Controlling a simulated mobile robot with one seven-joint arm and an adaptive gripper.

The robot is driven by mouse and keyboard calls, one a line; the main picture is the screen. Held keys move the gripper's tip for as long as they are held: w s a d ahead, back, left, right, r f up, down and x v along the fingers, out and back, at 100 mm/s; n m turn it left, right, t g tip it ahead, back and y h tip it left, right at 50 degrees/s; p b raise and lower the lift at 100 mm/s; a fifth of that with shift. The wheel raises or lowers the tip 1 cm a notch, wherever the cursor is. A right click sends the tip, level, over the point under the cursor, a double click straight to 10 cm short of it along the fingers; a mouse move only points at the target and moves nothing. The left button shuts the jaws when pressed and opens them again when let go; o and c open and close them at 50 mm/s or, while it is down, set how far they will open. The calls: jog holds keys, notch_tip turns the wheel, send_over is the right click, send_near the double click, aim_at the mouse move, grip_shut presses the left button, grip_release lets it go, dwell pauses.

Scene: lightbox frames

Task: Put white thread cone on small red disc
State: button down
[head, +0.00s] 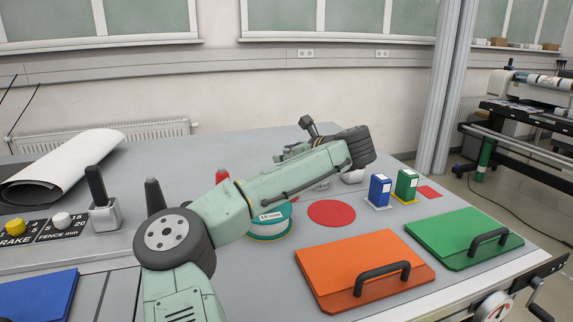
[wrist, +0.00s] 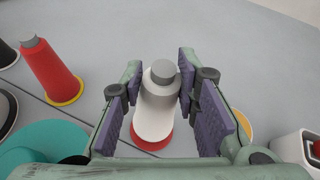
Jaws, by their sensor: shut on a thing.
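The white thread cone (wrist: 157,112), with a grey tip, stands upright between the purple pads of my gripper (wrist: 160,80) in the wrist view. My gripper is shut on it. The small red disc (wrist: 150,144) shows around the near side of the cone's base, so the cone is over the disc. I cannot tell whether the base touches it.
A red thread cone (wrist: 50,70) on a yellow disc (wrist: 66,92) stands at left. A teal round thing (wrist: 50,138) is near left, a white box (wrist: 296,146) near right. The head view shows a large red disc (head: 331,212), orange folder (head: 362,268) and green folder (head: 462,238).

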jog(key=shift+f, duration=1.45)
jog(key=c, duration=1.2)
grip_release()
jog(key=shift+c, duration=0.2)
jog(key=shift+r, duration=0.15)
jog(key=shift+s+d, duration=0.2)
jog(key=shift+s, duration=0.05)
jog(key=b+v, duration=0.3)
jog(key=v, duration=0.8)
jog(key=shift+r, duration=0.2)
jog(key=shift+s, duration=0.15)
